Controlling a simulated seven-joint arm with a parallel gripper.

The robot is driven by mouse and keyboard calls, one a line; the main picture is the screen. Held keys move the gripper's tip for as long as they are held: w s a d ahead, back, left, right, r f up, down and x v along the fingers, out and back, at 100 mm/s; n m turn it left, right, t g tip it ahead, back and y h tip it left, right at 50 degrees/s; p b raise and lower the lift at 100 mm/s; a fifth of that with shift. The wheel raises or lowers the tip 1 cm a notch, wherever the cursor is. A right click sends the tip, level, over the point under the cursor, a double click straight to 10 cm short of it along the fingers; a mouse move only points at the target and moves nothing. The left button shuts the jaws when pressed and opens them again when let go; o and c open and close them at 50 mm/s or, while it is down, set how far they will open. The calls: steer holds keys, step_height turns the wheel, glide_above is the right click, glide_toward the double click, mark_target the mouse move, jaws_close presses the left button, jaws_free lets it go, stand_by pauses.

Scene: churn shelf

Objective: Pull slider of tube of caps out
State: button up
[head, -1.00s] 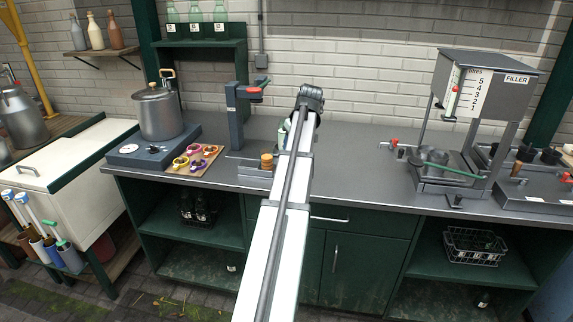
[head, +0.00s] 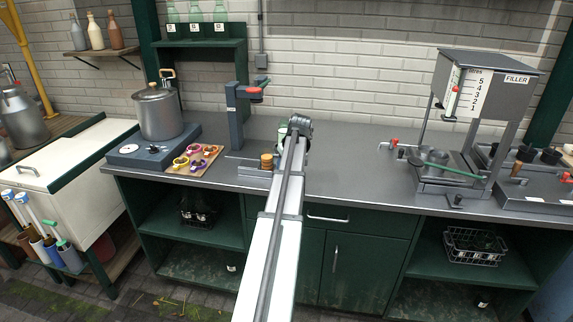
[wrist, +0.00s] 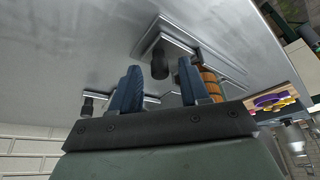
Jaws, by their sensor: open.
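In the wrist view my gripper (wrist: 157,72) is open, with its two blue fingers apart and nothing held between them. A dark round post (wrist: 161,58) on a square plate shows in the gap, beyond the fingertips. An orange-brown ribbed cylinder (wrist: 211,82) stands just past the right finger, which partly covers its surroundings. In the head view this cylinder (head: 267,161) stands at the front of a low grey base, left of my arm. I cannot make out for sure which part is the slider of the tube of caps. My arm hides the gripper in the head view.
A grey press with a red handle (head: 250,91) stands left of my arm. A board of coloured rings (head: 196,159) and a pot (head: 157,112) are farther left. The filler (head: 480,80) stands right. The counter (head: 350,165) between is clear.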

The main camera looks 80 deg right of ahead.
jaws_close()
stand_by(0.4)
